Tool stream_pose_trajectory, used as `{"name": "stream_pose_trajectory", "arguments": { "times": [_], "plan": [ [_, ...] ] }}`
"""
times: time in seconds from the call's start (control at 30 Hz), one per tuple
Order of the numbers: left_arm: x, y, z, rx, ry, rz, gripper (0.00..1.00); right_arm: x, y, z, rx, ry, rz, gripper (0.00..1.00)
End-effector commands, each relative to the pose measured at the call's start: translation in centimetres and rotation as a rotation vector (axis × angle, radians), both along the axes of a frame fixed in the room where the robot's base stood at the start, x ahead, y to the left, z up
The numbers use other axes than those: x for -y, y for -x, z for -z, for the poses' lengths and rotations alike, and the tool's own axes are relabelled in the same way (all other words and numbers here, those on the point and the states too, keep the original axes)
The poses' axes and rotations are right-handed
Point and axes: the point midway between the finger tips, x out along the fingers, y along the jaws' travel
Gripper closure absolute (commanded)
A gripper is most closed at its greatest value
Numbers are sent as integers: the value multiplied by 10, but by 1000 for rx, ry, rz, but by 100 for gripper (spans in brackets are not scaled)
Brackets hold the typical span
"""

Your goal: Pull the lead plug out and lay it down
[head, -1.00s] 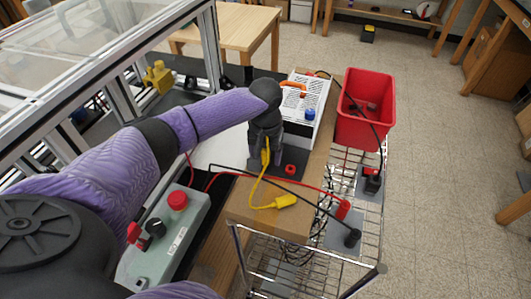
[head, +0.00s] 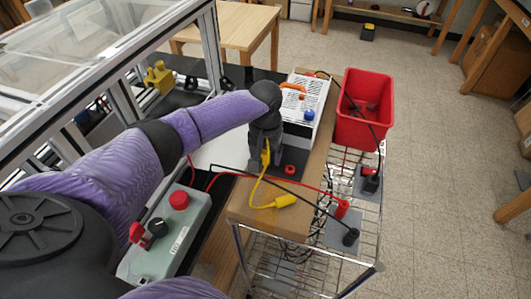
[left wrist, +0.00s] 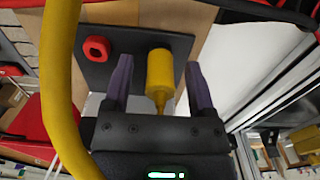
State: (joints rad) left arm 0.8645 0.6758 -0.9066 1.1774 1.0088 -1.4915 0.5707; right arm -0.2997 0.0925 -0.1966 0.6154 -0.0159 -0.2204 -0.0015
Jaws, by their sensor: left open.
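The yellow lead's plug (left wrist: 160,72) stands at a dark plate (left wrist: 120,50) in the left wrist view. In the head view the plug (head: 266,153) is mostly hidden by my left gripper (head: 264,160). That gripper is open, with one finger on each side of the plug and gaps showing between plug and fingers. The yellow cable loops down to another yellow plug (head: 285,201) lying on the wooden board. A red socket (left wrist: 97,48) sits beside the held-over plug on the plate. My right gripper is out of view.
A white vented box (head: 307,105) stands behind the plate, and a red bin (head: 364,105) to its right. A wire rack (head: 300,262) carries black and red plugs. A grey control box (head: 165,240) and metal frame (head: 216,45) are left. Bare board lies in front.

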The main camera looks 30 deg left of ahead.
Motion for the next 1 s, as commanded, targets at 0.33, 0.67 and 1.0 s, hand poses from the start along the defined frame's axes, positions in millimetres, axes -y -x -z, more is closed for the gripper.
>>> {"name": "stream_pose_trajectory", "arguments": {
  "times": [0.33, 0.67, 1.0],
  "plan": [
    [0, 0, 0, 0, 0, 0, 53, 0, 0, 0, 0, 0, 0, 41],
    [0, 0, 0, 0, 0, 0, 100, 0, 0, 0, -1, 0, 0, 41],
    [0, 0, 0, 0, 0, 0, 100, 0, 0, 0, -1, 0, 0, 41]
  ]
}}
